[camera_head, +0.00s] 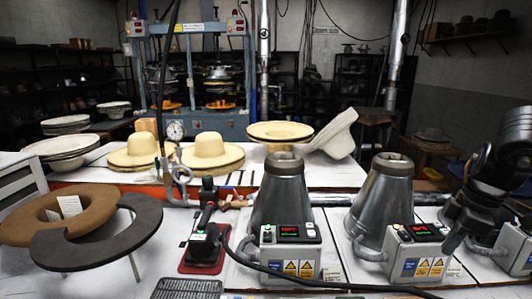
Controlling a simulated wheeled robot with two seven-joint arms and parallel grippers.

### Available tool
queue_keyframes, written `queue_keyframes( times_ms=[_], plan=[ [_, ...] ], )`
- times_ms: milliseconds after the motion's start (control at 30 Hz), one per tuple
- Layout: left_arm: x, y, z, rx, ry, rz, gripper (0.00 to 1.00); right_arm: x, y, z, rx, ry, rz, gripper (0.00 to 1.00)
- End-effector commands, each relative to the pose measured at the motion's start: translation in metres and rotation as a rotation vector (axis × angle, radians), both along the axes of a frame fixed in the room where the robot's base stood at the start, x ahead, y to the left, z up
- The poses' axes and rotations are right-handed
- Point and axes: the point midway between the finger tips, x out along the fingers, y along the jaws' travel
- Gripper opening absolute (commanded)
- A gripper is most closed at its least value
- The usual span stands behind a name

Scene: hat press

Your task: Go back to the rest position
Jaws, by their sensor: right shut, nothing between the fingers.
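My right arm comes in from the right edge, and my right gripper (452,240) points down beside the right-hand steam cone. The gripper is black, shut and empty. It hangs in front of the gap between the middle steam cone (382,205) and a further machine at the right edge, close to the control box with the red display (424,233). Whether it touches anything is not clear. My left gripper is not in view.
Another steam cone (283,200) with a control box stands centre. Straw hats (211,150) and a light hat (334,135) lie on the bench behind. Brown and dark felt rings (97,245) rest at the left. A black hose runs along the front. A blue press (189,70) stands behind.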

Motion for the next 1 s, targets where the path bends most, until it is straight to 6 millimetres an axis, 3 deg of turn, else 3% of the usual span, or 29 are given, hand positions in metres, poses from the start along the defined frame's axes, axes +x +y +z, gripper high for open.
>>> queue_keyframes(
  times_ms=[367, 567, 800, 1000],
  plan=[
    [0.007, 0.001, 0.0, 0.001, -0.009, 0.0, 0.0, -0.005, -0.039, -0.044, 0.062, -0.133, 0.019, 0.0],
    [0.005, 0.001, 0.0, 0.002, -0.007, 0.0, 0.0, -0.013, -0.064, -0.086, 0.102, -0.256, 0.018, 0.0],
    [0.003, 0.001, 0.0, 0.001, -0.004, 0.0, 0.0, -0.043, -0.087, -0.171, 0.132, -0.488, -0.06, 0.0],
    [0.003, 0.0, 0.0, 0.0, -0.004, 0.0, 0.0, -0.082, -0.078, -0.242, 0.097, -0.643, -0.226, 0.0]
  ],
)
